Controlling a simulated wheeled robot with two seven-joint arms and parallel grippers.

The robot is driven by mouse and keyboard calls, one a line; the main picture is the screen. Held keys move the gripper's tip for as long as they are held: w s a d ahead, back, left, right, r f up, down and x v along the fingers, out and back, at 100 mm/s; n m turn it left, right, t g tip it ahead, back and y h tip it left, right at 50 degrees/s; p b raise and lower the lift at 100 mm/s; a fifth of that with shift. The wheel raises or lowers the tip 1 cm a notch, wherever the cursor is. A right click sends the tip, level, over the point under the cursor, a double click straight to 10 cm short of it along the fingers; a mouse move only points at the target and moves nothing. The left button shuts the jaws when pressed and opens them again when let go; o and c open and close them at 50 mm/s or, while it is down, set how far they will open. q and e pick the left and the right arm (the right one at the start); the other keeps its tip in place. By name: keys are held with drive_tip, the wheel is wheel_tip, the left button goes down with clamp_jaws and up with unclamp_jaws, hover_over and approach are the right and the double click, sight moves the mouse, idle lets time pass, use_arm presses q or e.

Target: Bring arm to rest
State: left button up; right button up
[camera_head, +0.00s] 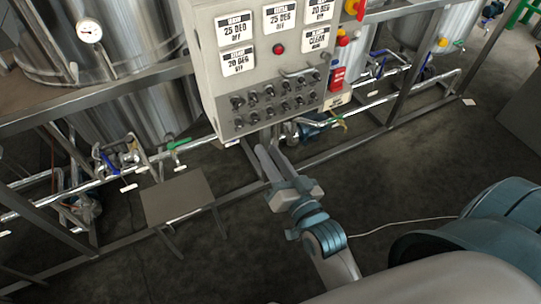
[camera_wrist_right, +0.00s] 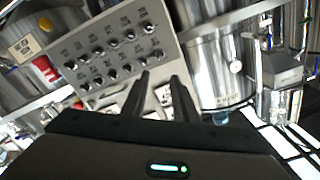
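My right gripper (camera_head: 268,160) reaches up from the lower right in the head view, below the lower edge of the grey control panel (camera_head: 206,75). Its two fingers look slightly apart, with nothing between them. In the right wrist view the two dark fingers (camera_wrist_right: 160,80) point towards the panel's lower part, with a visible gap between them. The panel's rows of black knobs (camera_head: 270,104) are just above the fingers in the head view; whether the fingers touch the panel is unclear. My left gripper is not in view.
Steel tanks (camera_head: 130,50) with a dial gauge (camera_head: 89,30) stand behind the frame. Pipes and valves run low along it. A small grey stand (camera_head: 176,198) is left of my arm. A red box (camera_head: 337,79) sits right of the panel. The dark floor at right is mostly clear.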

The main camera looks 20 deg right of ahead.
idle(0.5)
drive_tip(key=s+a+f+n+g, duration=0.1)
drive_tip(key=f+g, duration=0.1)
drive_tip(key=f, duration=0.9)
drive_tip(key=s+a+f+n+g+y, duration=0.1)
drive_tip(key=f+g, duration=0.1)
drive_tip(key=f, duration=0.9)
drive_tip(key=s+a+f+n+g, duration=0.1)
drive_tip(key=s+f+g, duration=0.15)
drive_tip(key=f, duration=0.75)
drive_tip(key=s+f+n+g, duration=0.1)
drive_tip(key=s+f+g, duration=0.1)
drive_tip(key=s+f, duration=0.5)
drive_tip(key=s+f+n+g, duration=0.1)
drive_tip(key=s+f+g, duration=0.15)
drive_tip(key=f, duration=0.85)
drive_tip(key=s+d+f+n+g, duration=0.1)
drive_tip(key=s+d+f+g, duration=0.1)
drive_tip(key=s+f, duration=0.3)
drive_tip(key=s+d+f+n+g+h, duration=0.1)
drive_tip(key=s+f, duration=0.4)
drive_tip(key=s, duration=0.8)
drive_tip(key=s+d+f+n+g, duration=0.1)
drive_tip(key=s+d+f+g, duration=0.2)
drive_tip(key=s, duration=0.6)
drive_tip(key=shift+s+d+f+h+b, duration=0.15)
drive_tip(key=shift+d+f+h+b, duration=0.2)
drive_tip(key=shift+d+f, duration=0.75)
